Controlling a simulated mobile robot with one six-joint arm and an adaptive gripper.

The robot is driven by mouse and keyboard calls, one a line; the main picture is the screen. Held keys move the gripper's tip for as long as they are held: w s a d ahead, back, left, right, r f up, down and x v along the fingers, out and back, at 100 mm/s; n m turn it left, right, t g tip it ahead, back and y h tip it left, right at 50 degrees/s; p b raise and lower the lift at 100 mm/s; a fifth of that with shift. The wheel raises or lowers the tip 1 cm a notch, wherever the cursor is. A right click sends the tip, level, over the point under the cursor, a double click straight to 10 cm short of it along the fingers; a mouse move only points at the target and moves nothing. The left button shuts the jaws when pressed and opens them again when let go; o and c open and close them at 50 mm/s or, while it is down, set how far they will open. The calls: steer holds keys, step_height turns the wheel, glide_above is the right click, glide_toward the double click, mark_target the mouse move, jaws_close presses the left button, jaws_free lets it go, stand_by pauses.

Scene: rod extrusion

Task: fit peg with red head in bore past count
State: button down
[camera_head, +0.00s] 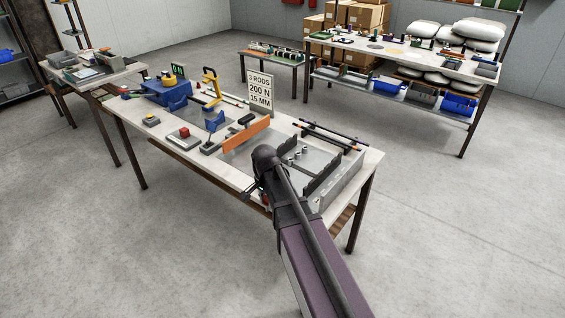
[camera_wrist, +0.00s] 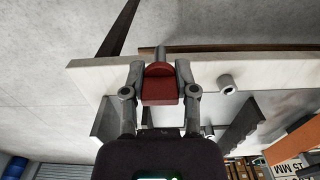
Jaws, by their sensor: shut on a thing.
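The peg's red head (camera_wrist: 160,88) is between the two fingers of my gripper (camera_wrist: 161,85) in the wrist view, with a finger against each side. A grey shank (camera_wrist: 160,52) shows beyond the head, by the edge of the pale tabletop. In the head view my arm covers most of the gripper, at the near edge of the workbench (camera_head: 225,178). A grey metal fixture (camera_head: 345,182) with dark toothed plates (camera_head: 322,175) stands right beside it. I cannot make out the bore in either view.
A grey cylinder (camera_wrist: 227,83) stands close beside the gripper in the wrist view. An orange plate (camera_head: 246,136), a sign (camera_head: 260,90) reading 3 RODS 200 N 15 MM, a red block (camera_head: 184,132) and a blue machine (camera_head: 166,92) occupy the bench. Open floor lies right.

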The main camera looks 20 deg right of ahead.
step_height(320, 180, up, 18)
steer(key=p, duration=1.7)
steer(key=shift+f, duration=0.2)
